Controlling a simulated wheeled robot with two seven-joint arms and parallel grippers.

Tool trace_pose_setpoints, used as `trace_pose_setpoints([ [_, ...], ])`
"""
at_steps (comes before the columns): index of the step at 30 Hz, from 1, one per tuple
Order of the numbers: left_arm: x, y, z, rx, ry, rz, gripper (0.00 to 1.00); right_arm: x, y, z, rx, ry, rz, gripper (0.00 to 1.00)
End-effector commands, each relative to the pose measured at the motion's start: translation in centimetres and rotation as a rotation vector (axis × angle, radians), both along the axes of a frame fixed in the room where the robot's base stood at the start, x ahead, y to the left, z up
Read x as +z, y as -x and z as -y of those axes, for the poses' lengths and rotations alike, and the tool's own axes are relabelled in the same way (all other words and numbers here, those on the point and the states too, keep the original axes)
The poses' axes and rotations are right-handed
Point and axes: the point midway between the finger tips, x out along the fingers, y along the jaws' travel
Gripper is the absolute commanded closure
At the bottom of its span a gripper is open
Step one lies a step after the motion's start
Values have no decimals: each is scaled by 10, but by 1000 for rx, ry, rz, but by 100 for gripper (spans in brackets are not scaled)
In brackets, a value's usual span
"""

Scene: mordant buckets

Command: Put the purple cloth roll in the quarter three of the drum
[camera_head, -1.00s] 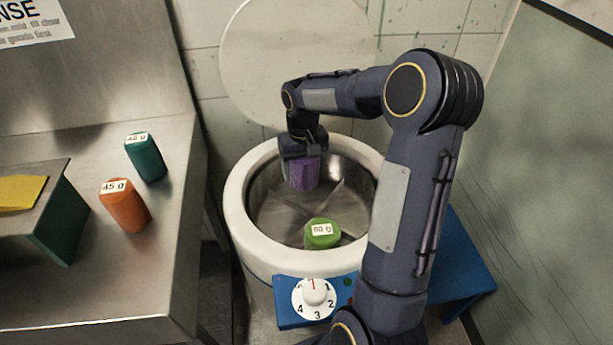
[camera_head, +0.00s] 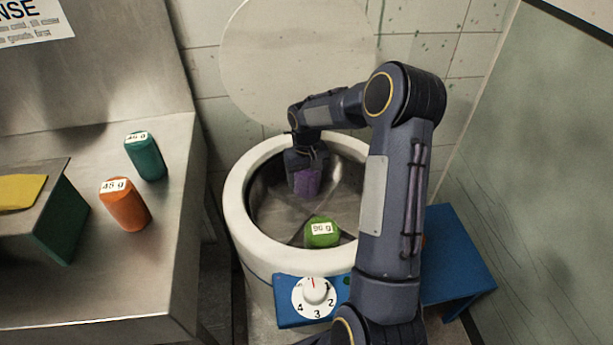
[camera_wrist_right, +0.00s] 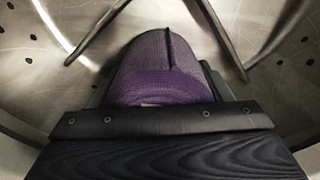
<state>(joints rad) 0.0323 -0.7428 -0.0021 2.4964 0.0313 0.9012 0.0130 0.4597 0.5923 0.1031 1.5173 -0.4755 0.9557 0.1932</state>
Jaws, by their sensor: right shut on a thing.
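The purple cloth roll (camera_head: 307,183) is held upright in my right gripper (camera_head: 307,172), inside the open drum near its back. The roll also shows in the right wrist view (camera_wrist_right: 158,68), between the jaws, with metal drum floor and dividers beyond it. The drum (camera_head: 237,208) has a white rim and a steel inside split by thin dividers. A green roll with a "90 g" label (camera_head: 322,233) stands in the drum's front part. I cannot tell which quarter the purple roll is over, or whether it touches the floor. My left gripper is not in view.
A blue panel (camera_head: 287,313) with a numbered white dial (camera_head: 316,291) is on the drum's front. Left, a steel counter (camera_head: 95,290) holds an orange roll (camera_head: 125,205), a teal roll (camera_head: 146,157) and a bin with yellow cloth (camera_head: 20,190). A blue stand (camera_head: 455,255) is right.

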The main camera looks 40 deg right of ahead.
Motion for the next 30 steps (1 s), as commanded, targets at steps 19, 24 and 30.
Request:
trace_pose_setpoints([
  [19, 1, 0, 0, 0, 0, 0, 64, 8, -1, 0, 0, 1, 4, 7],
  [24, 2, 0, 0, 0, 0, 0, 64, 39, -1, 0, 0, 2, 6, 7],
  [30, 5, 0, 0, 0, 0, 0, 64, 83, -1, 0, 1, 2, 6, 7],
])
